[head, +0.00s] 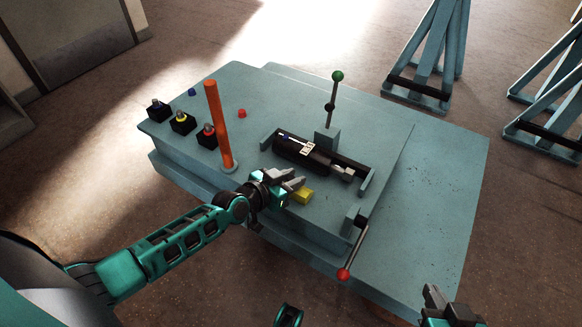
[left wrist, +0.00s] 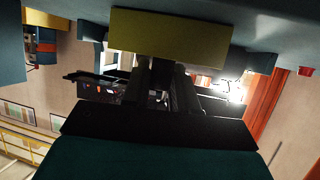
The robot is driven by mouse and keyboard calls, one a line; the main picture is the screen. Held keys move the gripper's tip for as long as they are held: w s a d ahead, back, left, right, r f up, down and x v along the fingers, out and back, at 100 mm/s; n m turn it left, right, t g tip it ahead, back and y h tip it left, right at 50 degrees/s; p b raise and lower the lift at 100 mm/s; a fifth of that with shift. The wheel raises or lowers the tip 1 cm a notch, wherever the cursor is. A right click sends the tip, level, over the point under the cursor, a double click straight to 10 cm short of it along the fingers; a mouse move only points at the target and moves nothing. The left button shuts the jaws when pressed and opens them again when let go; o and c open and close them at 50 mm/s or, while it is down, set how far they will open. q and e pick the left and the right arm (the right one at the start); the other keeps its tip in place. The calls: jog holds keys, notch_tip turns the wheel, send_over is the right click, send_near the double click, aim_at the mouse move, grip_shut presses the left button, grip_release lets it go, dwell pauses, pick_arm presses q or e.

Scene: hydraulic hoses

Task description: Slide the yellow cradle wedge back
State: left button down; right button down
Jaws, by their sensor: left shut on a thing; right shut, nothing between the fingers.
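The yellow cradle wedge (head: 303,195) sits on the teal bench top, at the near side of the cradle. My left gripper (head: 292,182) is at the wedge, shut on it, and partly hides it in the head view. In the left wrist view the wedge (left wrist: 170,38) is a wide yellow block across the ends of the dark fingers (left wrist: 163,75); the exact grip is hidden. A black cylinder (head: 302,155) with a white label lies in the cradle behind the wedge. My right gripper (head: 434,297) is shut and empty at the bottom right, apart from the bench.
An orange post (head: 218,125) stands left of my left gripper. Black blocks with coloured caps (head: 182,122) are at the bench's left end. A green-knobbed lever (head: 333,100) rises behind the cylinder; a red-knobbed lever (head: 355,250) hangs in front. The bench's right side is clear.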

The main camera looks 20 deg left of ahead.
pick_arm(q)
jog(key=shift+s+a+f, duration=0.1)
jog(key=shift+s+f, duration=0.05)
pick_arm(e)
jog(key=shift+d+f, duration=0.25)
jog(key=shift+d, duration=0.05)
pick_arm(q)
jog(key=c, duration=1)
grip_release()
pick_arm(e)
jog(key=shift+a+r, duration=0.1)
pick_arm(q)
jog(key=shift+s+r, duration=0.3)
jog(key=p+v, duration=0.4)
jog(key=v, duration=0.8)
jog(key=shift+s+a+p, duration=0.1)
jog(key=shift+p, duration=0.2)
pick_arm(e)
jog(key=r, duration=0.3)
jog(key=shift+s+d+r, duration=0.15)
jog(key=shift+d+r, duration=0.1)
jog(key=shift+d, duration=0.05)
